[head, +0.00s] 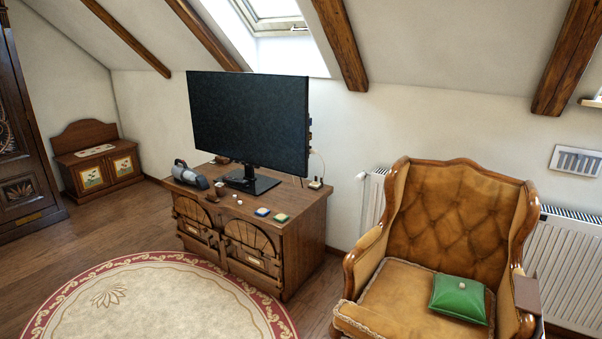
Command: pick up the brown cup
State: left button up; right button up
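I cannot make out a clear brown cup in the head view. A small dark brown object (222,160) sits on the wooden cabinet (290,210), behind the grey and dark lantern-like object (190,174). It is too small and partly hidden to tell if it is a cup. Another small dark item (220,185) lies near the cabinet's front left; its shape is unclear too. Neither of my grippers is in view.
A large monitor (248,118) stands on the cabinet, with small coloured items in front. An armchair (450,225) with a green cushion (459,298) stands at the right. A round rug (160,300) covers open floor. A radiator (565,270) lines the wall.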

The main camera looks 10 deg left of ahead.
aim_at(220, 189)
jog(key=i+j+u, duration=0.15)
jog(key=i+u, duration=0.6)
jog(key=i+l+u, duration=0.1)
jog(key=i+u, duration=0.3)
jog(key=i, duration=0.15)
